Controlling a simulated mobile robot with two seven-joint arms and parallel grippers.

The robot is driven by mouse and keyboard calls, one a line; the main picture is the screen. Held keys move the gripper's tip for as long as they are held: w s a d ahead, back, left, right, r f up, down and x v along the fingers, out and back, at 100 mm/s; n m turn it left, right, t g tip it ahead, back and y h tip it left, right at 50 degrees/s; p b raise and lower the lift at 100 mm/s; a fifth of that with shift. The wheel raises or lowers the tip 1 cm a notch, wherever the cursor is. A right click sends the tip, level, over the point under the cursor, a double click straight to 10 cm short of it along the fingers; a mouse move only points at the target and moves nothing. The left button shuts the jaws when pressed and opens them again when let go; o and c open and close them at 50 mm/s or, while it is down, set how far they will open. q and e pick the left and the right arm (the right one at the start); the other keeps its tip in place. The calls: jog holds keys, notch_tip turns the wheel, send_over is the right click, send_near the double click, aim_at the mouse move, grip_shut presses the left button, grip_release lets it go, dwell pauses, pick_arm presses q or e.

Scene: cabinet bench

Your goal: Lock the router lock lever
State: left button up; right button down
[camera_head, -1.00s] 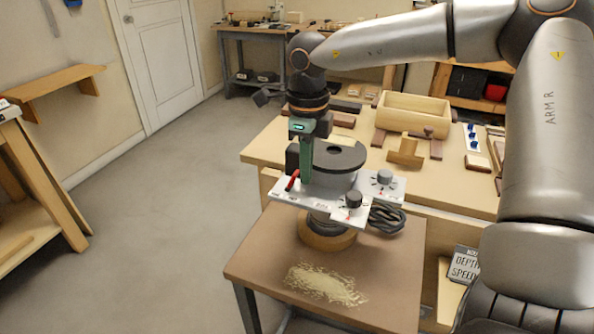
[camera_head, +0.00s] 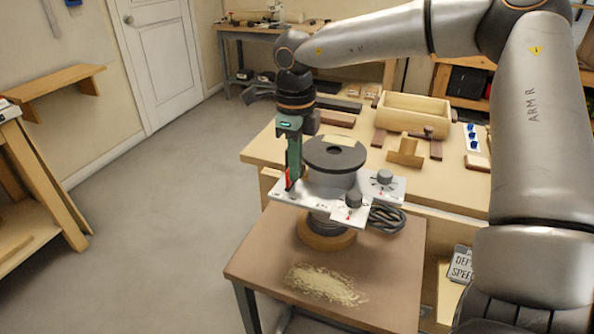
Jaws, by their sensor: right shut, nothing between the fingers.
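The router (camera_head: 334,160) stands upright on a small brown table, with a dark round top and a white plate (camera_head: 322,208) carrying two dark knobs (camera_head: 384,177). The red lock lever (camera_head: 288,178) is at the left end of the plate, mostly hidden behind my right gripper. My right gripper (camera_head: 293,183) points down, shut and empty, with its tips at the lever; I cannot tell whether they touch it. My left gripper is not in view.
The small table (camera_head: 385,285) holds a pile of shavings (camera_head: 325,284) in front of the router. A coiled black cable (camera_head: 386,218) hangs at its right. Behind is a workbench with a wooden box (camera_head: 412,115) and wooden pieces. The floor at left is clear.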

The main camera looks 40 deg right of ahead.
jog(key=shift+w+a, duration=0.1)
jog(key=shift+w, duration=0.05)
jog(key=shift+r, duration=0.1)
jog(key=shift+s+d+r+p, duration=0.15)
jog(key=shift+s+r+p, duration=0.15)
jog(key=shift+r, duration=0.15)
jog(key=shift+s+d+r+p, duration=0.1)
jog(key=shift+s+r+p, duration=0.2)
jog(key=shift+r, duration=0.3)
notch_tip(320, 180, up, 7)
jog(key=p, duration=0.5)
dwell(0.5)
